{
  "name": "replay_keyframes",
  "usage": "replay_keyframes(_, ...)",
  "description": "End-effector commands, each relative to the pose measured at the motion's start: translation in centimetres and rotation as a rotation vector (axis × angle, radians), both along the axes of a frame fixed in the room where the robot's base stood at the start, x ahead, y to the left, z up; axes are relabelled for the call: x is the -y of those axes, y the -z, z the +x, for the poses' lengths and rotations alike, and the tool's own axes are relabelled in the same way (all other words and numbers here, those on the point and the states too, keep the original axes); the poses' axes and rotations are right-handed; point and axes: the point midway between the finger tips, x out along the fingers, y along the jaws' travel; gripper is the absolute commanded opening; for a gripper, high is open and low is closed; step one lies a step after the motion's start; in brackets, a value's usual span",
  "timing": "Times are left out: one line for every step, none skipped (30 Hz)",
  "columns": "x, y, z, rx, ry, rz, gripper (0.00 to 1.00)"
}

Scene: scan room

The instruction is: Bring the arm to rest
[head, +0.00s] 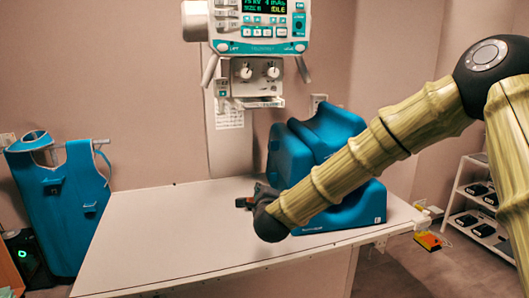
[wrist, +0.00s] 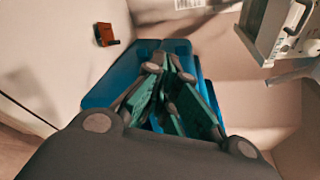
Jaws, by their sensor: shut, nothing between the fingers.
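My arm (head: 345,168) reaches in from the right, over the table (head: 160,235), its bent wrist low above the tabletop. My gripper (wrist: 170,62) shows in the wrist view with its fingertips close together, shut and empty. Blue padded blocks (wrist: 123,75) lie beyond the fingers there. In the head view the wrist hides most of the gripper, and the arm crosses in front of the blue blocks (head: 289,152). I cannot tell whether the gripper touches them.
A small orange and dark object (wrist: 106,35) lies on the table in the wrist view. A control panel (head: 262,25) hangs above the table. A blue apron (head: 62,205) stands at left, shelves (head: 470,200) at right. The table's left and front are clear.

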Motion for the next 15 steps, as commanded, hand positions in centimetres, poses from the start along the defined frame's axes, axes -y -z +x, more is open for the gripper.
replay_keyframes(0.3,3.0,-0.8,-0.037,-0.022,-0.061,0.00)
replay_keyframes(0.6,4.7,-1.2,-0.058,-0.035,-0.101,0.00)
replay_keyframes(0.8,6.9,-2.0,-0.083,-0.056,-0.152,0.00)
replay_keyframes(1.1,8.5,-2.5,-0.103,-0.072,-0.191,0.00)
replay_keyframes(1.3,10.2,-3.1,-0.123,-0.090,-0.229,0.00)
replay_keyframes(1.7,12.2,-4.0,-0.150,-0.112,-0.278,0.00)
replay_keyframes(2.0,13.9,-4.6,-0.171,-0.130,-0.316,0.00)
replay_keyframes(2.3,15.4,-5.3,-0.191,-0.150,-0.353,0.00)
replay_keyframes(2.8,17.4,-6.3,-0.216,-0.176,-0.403,0.00)
replay_keyframes(3.1,18.9,-7.2,-0.236,-0.197,-0.439,0.00)
replay_keyframes(3.5,20.4,-8.0,-0.256,-0.218,-0.475,0.00)
replay_keyframes(4.0,22.4,-9.2,-0.282,-0.249,-0.522,0.00)
replay_keyframes(4.3,23.8,-10.1,-0.303,-0.271,-0.558,0.00)
replay_keyframes(4.8,25.1,-11.0,-0.321,-0.295,-0.593,0.00)
replay_keyframes(5.3,27.0,-12.3,-0.348,-0.329,-0.638,0.00)
